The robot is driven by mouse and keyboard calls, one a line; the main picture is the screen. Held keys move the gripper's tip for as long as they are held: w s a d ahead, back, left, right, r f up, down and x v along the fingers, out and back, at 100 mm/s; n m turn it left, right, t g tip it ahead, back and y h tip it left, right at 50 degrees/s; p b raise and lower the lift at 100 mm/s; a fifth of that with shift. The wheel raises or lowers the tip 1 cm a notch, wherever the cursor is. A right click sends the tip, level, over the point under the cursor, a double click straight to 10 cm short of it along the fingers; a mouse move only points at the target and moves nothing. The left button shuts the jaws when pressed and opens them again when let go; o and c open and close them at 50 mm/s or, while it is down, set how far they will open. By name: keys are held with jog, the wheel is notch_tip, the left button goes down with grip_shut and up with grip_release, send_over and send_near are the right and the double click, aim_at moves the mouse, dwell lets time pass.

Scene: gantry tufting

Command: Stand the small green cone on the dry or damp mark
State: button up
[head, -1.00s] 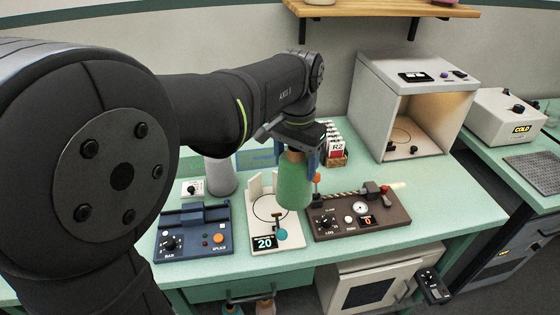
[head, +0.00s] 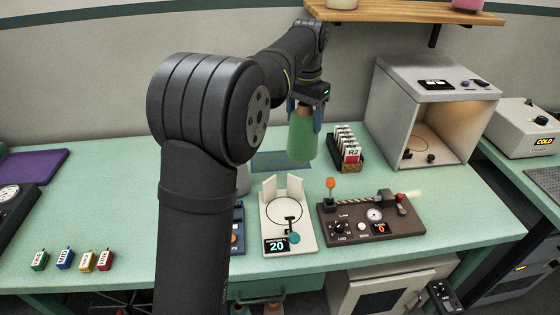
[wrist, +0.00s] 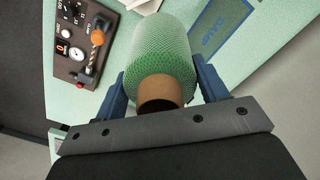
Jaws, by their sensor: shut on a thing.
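My gripper (head: 306,108) is shut on a green cone (head: 303,138) with a mesh-like surface and a brown core. The cone hangs upright, apart from the bench. In the wrist view the cone (wrist: 162,52) sits between both blue fingers of my gripper (wrist: 161,90). A blue-outlined mark (head: 272,164) lies flat on the bench behind the white scale, just left of and below the cone in the head view. A blue mark with lettering (wrist: 213,27) also shows beside the cone in the wrist view; I cannot read its word surely.
The white scale (head: 305,238) reads 20 and has a ringed plate. A brown tester (head: 345,215) with an orange-tipped post stands right of it. A card rack (head: 350,165) stands close right of the cone. An open-fronted cabinet (head: 380,120) is farther right; a shelf hangs above.

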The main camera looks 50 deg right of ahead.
jog(key=w+d+f, duration=0.2)
jog(key=w+f, duration=1)
jog(key=w, duration=0.4)
jog(key=shift+w, duration=0.15)
jog(key=o, duration=1.4)
jog(key=shift+f, duration=0.15)
jog(key=shift+c, duration=0.2)
notch_tip(320, 180, up, 12)
jog(key=shift+r, duration=0.2)
